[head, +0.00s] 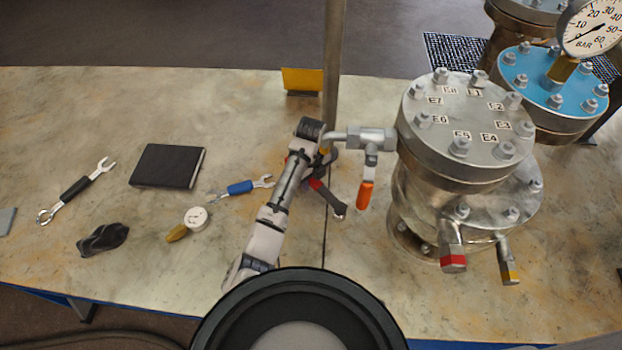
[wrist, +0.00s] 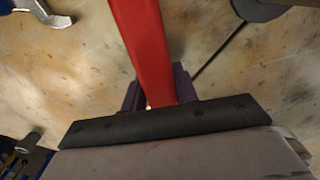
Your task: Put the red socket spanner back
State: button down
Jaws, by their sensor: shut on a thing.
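My gripper (head: 315,165) is low over the middle of the bench, left of the grey flanged vessel. In the wrist view its dark fingers (wrist: 158,98) are shut on the red socket spanner (wrist: 145,45), whose red handle runs up and out of the picture. In the head view a short red stretch of the spanner (head: 319,187) and a dark grey end show past my arm. The rest is hidden by my arm. I cannot tell whether the spanner touches the bench.
A blue-handled spanner (head: 240,188) lies close left of my gripper. An orange-handled valve (head: 365,190) sticks out from the vessel (head: 470,130) close on the right. A post (head: 333,60) stands behind. A black notebook (head: 167,166), gauge (head: 195,217) and black-handled spanner (head: 76,188) lie farther left.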

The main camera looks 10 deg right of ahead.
jog(key=shift+f, duration=0.1)
jog(key=c, duration=1)
grip_release()
notch_tip(320, 180, up, 14)
jog(key=shift+f+p, duration=0.1)
jog(key=shift+p, duration=0.55)
